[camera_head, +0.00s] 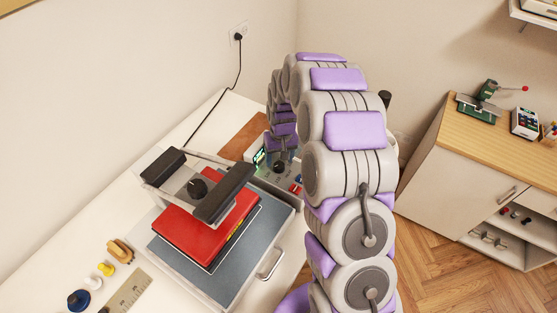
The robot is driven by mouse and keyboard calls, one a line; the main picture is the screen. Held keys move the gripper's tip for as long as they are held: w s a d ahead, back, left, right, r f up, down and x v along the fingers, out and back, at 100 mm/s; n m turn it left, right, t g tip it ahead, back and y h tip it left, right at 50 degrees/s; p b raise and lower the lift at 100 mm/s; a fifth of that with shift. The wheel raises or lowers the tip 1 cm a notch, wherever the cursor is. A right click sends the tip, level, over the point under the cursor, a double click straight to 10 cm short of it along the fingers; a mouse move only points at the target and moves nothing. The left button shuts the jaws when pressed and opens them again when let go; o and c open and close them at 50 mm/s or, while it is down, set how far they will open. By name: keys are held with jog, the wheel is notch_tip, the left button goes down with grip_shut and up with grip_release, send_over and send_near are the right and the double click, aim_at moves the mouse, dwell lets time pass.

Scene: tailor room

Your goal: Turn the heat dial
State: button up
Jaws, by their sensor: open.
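My arm arches up and over from the lower right and comes down above this box. My gripper (281,158) is open, pointing down just over the dark dial. Its fingertips are small and partly merged with the dial, so contact cannot be told.
A ruler (127,293) and several small sewing items lie at the lower left. A black cord runs to the wall socket (238,35). A wooden-topped cabinet (475,135) stands right, across open floor.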

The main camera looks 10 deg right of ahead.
aim_at(282, 163)
notch_tip(282, 163, up, 15)
jog(key=shift+d+r+p, duration=0.15)
jog(key=shift+d+p, duration=0.25)
jog(key=shift+p, duration=0.05)
dwell(0.3)
